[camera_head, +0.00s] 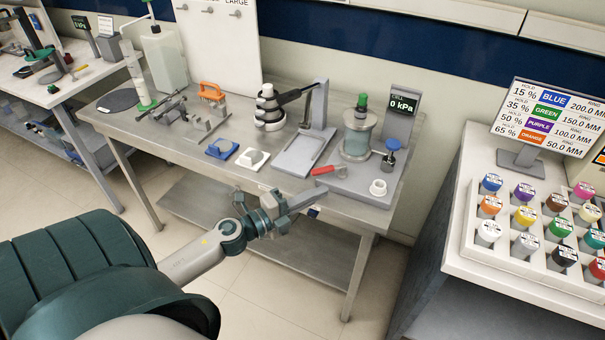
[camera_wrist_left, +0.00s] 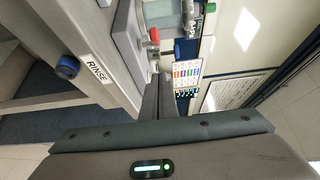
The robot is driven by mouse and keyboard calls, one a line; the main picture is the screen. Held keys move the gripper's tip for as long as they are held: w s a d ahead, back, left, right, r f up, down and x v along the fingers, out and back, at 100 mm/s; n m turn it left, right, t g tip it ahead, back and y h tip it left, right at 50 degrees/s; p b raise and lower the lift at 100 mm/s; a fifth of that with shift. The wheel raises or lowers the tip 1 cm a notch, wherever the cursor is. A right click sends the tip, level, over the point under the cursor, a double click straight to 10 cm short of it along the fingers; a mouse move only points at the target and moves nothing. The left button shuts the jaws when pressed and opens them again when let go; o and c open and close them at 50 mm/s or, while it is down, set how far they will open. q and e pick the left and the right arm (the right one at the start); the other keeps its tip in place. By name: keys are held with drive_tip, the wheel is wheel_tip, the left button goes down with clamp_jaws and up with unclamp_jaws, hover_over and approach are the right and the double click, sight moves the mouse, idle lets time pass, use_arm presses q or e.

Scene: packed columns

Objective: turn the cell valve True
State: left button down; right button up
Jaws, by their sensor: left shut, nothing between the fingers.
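The cell stand (camera_head: 350,185) is a grey base on the steel table. It carries a clear cylinder (camera_head: 358,136) with a green top and a display (camera_head: 403,105) reading "CELL 0 kPa". A red lever (camera_head: 323,170), probably the cell valve handle, lies at the base's left front. It also shows in the left wrist view (camera_wrist_left: 154,35), beyond my fingertips. My left gripper (camera_head: 314,196) is shut and empty at the table's front edge, just in front of the red lever and apart from it in the wrist view. My right gripper is out of view.
A blue knob (camera_head: 392,145) and a white cup (camera_head: 378,187) are on the stand's right. A blue button labelled RINSE (camera_wrist_left: 67,67) is on the table's front edge. Capped jars (camera_head: 525,217) fill a right-hand tray.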

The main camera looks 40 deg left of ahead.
sight(329, 172)
use_arm(q)
drive_tip(key=w+a, duration=0.1)
drive_tip(key=w, duration=0.1)
drive_tip(key=shift+w+a+p, duration=0.3)
drive_tip(key=shift+a, duration=0.05)
drive_tip(key=shift+w+a, duration=0.35)
drive_tip(key=shift+a, duration=0.3)
drive_tip(key=shift+a+m+h+b, duration=0.3)
drive_tip(key=shift+h+b, duration=0.1)
drive_tip(key=shift+b, duration=0.1)
